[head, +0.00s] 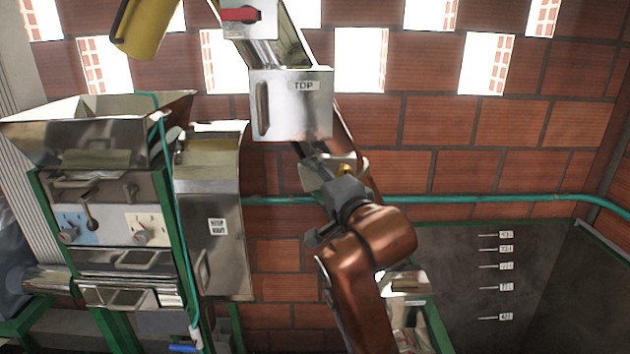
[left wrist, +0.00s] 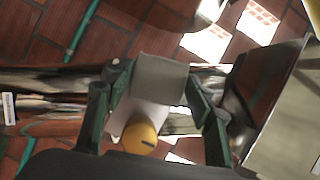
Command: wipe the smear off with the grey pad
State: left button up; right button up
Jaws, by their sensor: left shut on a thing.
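My left gripper (left wrist: 155,95) is shut on the grey pad (left wrist: 160,76), which sits between its two dark fingers in the left wrist view. A yellow round knob (left wrist: 139,138) shows on the near side of the pad. In the head view the left gripper (head: 330,172) is raised just below the metal elevator head marked TOP (head: 300,115). The arm and gripper partly cover the pad there. I cannot tell whether the pad touches metal. I cannot make out the smear in either view. My right gripper is not in view.
A steel hopper machine (head: 105,150) with a control panel stands at the left. A yellow cylinder (head: 145,25) hangs at the upper left. A green pipe (head: 480,199) runs along the brick wall. A dark tank with level labels (head: 470,270) is at the lower right.

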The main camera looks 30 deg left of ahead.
pick_arm(q)
jog(key=shift+w+f, duration=0.1)
jog(key=shift+f, duration=0.5)
jog(key=shift+b, duration=0.7)
jog(key=shift+r, duration=0.55)
dwell(0.6)
jog(key=s+d, duration=0.1)
jog(key=s+b, duration=0.1)
jog(key=s, duration=0.1)
jog(key=s+d, duration=0.1)
jog(key=shift+s+d, duration=0.25)
jog(key=shift+d, duration=0.1)
